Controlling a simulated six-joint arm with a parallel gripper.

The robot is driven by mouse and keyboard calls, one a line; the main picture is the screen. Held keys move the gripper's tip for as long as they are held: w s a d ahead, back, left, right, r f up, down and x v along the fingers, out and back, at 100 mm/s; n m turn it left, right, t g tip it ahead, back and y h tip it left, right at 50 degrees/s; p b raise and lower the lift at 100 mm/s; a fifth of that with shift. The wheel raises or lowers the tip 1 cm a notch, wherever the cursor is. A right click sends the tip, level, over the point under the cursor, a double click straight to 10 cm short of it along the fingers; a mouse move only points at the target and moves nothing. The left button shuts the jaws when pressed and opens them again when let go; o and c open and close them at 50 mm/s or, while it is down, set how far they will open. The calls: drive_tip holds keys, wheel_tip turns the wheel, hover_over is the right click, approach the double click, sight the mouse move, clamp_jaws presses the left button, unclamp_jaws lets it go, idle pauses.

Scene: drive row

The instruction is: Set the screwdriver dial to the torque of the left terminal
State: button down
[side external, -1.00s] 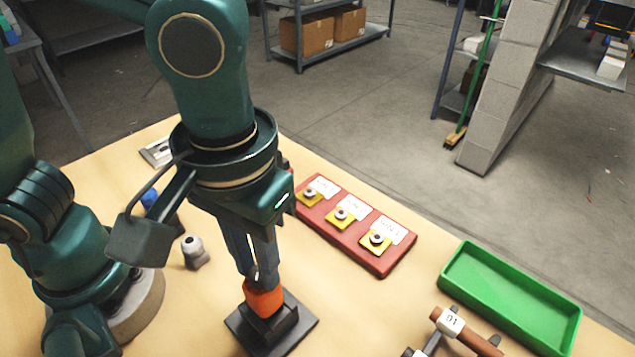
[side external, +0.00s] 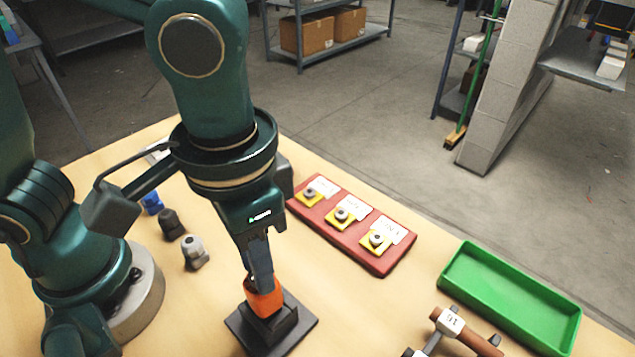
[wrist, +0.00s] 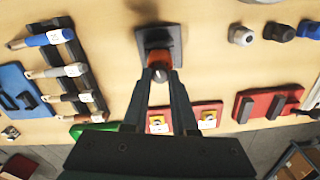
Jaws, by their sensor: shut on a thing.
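The orange dial (side external: 264,299) sits on a black stepped base (side external: 288,330) near the front of the table. My gripper (side external: 264,284) points down and is shut on the orange dial, which also shows between the fingertips in the wrist view (wrist: 158,60). Any scale or marks on the dial are not visible. A red block (side external: 364,254) behind it carries three yellow terminals with grey screws: one at left (side external: 309,197), one in the middle (side external: 341,216) and one at right (side external: 376,240). Each has a white label whose print is too small to read.
A green tray (side external: 511,296) lies right of the block. Labelled handled tools, one with a brown handle (side external: 470,333), lie in front of it. Grey (side external: 194,253), black (side external: 172,225) and blue (side external: 152,203) small pieces stand left of my gripper. Table between dial and red block is clear.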

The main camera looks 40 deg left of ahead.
drive_tip(key=m, duration=0.5)
drive_tip(key=shift+m, duration=0.4)
drive_tip(key=m, duration=0.5)
drive_tip(key=shift+c, duration=0.4)
unclamp_jaws()
drive_tip(key=shift+r, duration=3.5)
